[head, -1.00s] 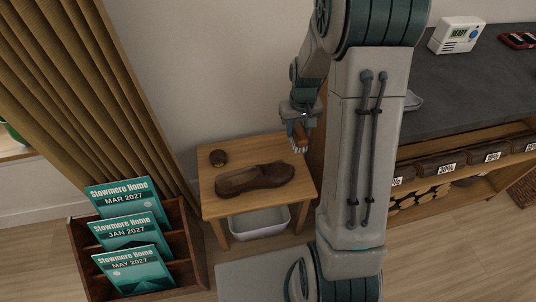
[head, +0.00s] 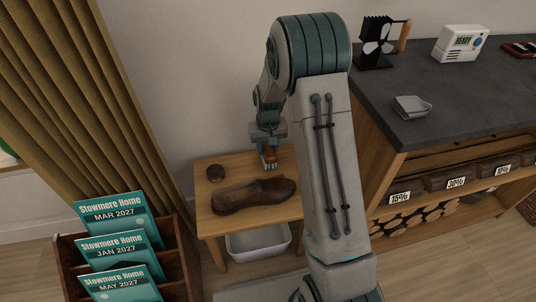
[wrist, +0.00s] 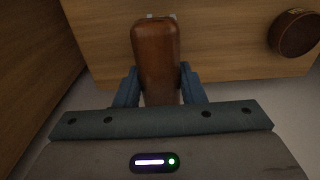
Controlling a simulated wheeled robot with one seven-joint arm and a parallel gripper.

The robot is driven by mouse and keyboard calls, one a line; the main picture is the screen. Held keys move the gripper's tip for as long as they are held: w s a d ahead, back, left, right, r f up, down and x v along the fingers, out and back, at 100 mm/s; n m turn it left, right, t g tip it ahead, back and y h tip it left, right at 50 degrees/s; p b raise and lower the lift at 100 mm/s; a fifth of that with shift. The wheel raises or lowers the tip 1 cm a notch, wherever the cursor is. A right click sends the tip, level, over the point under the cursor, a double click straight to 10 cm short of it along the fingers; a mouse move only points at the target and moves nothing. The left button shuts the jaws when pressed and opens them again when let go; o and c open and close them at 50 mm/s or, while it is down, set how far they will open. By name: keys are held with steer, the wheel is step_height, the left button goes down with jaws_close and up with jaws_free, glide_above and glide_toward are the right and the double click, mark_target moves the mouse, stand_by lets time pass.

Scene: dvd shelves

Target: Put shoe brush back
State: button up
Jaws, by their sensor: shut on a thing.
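My gripper (head: 268,158) is shut on the shoe brush (head: 271,155), which has a brown wooden handle and pale bristles at its lower end. In the wrist view, the brush (wrist: 157,52) sits between the two blue-grey fingers. The gripper and brush are over the back of a small wooden table (head: 270,219), behind a brown leather shoe (head: 252,194). I cannot tell whether the bristles touch the tabletop.
A white bin (head: 258,243) stands under the table. A magazine rack (head: 172,262) is at the left, by the curtain.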

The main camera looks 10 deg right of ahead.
steer(key=shift+f+b, duration=0.35)
steer(key=shift+f, duration=0.9)
steer(key=shift+f, duration=0.2)
steer(key=o, duration=1)
steer(key=shift+c, duration=0.2)
steer(key=shift+r, duration=0.1)
